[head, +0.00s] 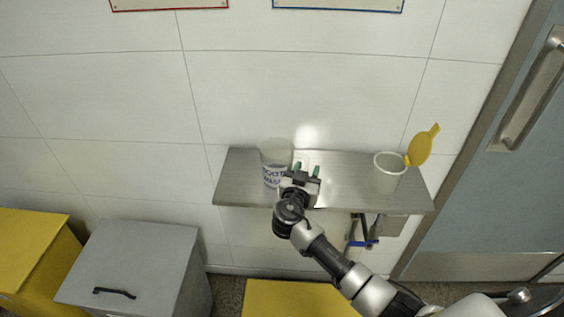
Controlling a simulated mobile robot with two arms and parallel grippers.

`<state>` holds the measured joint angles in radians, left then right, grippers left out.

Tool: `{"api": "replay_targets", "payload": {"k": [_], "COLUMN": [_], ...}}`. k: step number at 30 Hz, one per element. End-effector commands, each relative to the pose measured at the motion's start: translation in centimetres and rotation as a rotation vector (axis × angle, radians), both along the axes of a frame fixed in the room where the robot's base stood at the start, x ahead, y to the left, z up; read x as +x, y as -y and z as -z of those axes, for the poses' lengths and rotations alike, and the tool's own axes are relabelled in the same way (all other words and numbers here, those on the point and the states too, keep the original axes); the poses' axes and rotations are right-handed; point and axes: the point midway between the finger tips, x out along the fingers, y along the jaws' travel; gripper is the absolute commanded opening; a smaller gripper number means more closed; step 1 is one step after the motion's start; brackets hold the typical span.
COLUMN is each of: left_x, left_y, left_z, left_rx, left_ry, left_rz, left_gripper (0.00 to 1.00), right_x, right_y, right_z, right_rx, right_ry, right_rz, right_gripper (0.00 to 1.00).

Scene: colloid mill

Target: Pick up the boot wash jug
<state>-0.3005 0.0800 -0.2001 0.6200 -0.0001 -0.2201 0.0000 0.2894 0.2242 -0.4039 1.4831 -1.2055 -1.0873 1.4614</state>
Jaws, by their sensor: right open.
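The boot wash jug (272,164) is a clear, pale container with dark lettering, partly legible as "boot wash". It stands upright on the left part of a metal wall shelf (340,199). My right gripper (305,170) is open, its two green-tipped fingers pointing toward the wall just right of the jug. The gripper body overlaps the jug's lower right edge in the picture, and I cannot tell whether they touch. Nothing shows between the fingers except a pale patch behind them. My left gripper is not in view.
A blue-handled item (363,242) hangs below the shelf. A grey bin (135,262) and a yellow bin (30,245) stand at left. A door (495,170) is at right.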

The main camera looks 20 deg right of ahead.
Motion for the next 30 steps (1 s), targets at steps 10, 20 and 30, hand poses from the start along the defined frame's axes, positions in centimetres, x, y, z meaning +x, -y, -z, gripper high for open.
{"api": "replay_targets", "payload": {"k": [10,20,30], "left_x": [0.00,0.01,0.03], "left_y": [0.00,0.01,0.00], "left_z": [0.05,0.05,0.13], "left_rx": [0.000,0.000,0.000], "left_ry": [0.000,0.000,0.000], "left_rz": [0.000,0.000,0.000], "left_gripper": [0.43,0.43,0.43], "right_x": [-0.02,-0.02,0.00], "right_y": [-0.03,-0.04,-0.06], "right_z": [0.10,0.03,-0.16], "right_rx": [0.001,0.001,0.002], "right_ry": [-0.001,0.001,0.001], "right_rz": [0.000,0.000,-0.001], "right_gripper": [0.17,0.00,0.00]}}
